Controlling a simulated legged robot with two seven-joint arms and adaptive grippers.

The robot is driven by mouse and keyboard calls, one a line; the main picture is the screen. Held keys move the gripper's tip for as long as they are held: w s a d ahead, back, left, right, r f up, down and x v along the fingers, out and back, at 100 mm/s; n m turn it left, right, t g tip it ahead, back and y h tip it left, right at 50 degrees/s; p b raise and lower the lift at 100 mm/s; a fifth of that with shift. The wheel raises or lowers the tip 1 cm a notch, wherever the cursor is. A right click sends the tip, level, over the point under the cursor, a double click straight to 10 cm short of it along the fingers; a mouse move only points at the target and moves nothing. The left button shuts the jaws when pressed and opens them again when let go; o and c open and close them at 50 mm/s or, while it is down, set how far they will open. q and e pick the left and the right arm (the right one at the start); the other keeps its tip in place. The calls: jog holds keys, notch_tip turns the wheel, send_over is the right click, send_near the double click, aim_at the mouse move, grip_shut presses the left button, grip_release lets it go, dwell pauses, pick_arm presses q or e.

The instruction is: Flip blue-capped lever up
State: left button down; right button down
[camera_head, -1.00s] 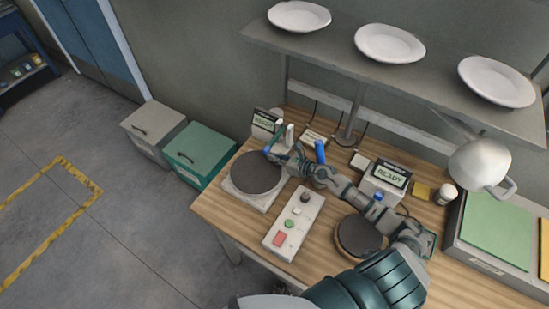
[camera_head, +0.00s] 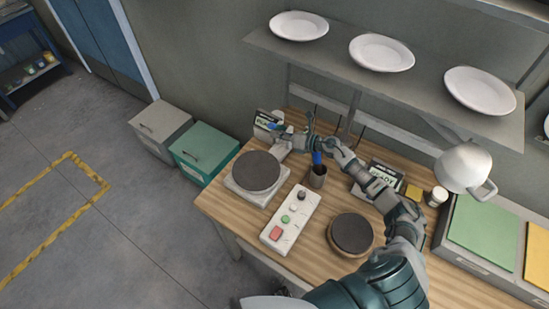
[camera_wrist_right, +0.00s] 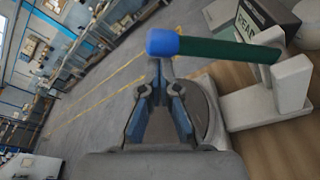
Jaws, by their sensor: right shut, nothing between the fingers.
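The blue-capped lever has a dark green rod (camera_wrist_right: 225,48) ending in a blue cap (camera_wrist_right: 162,42), and its other end meets a pale bracket (camera_wrist_right: 291,82) in the right wrist view. In the head view the blue cap (camera_head: 273,127) shows small in front of the left display, and the rod is hard to make out. My right gripper (camera_wrist_right: 161,70) is shut and empty, its fingertips close under the cap; I cannot tell whether they touch. It also shows in the head view (camera_head: 290,140), beside the bracket. My left gripper is not in view.
A round dark hotplate (camera_head: 257,170) sits left, with a button box (camera_head: 290,219) beside it. A grey cup (camera_head: 317,178) holding something blue stands under my right arm. A second round plate (camera_head: 352,233) is to the right. A shelf (camera_head: 335,72) with white plates hangs above.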

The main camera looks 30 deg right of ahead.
jog(key=w+d+r+m+t+y+b, duration=0.1)
jog(key=w+d+r+m+y+b, duration=0.2)
jog(key=d+m, duration=0.8)
jog(key=w+r+m+b, duration=0.2)
jog(key=w, duration=0.1)
jog(key=shift+w+r, duration=0.15)
jog(key=shift+w, duration=0.05)
jog(key=shift+a+r, duration=0.1)
jog(key=shift+d, duration=0.2)
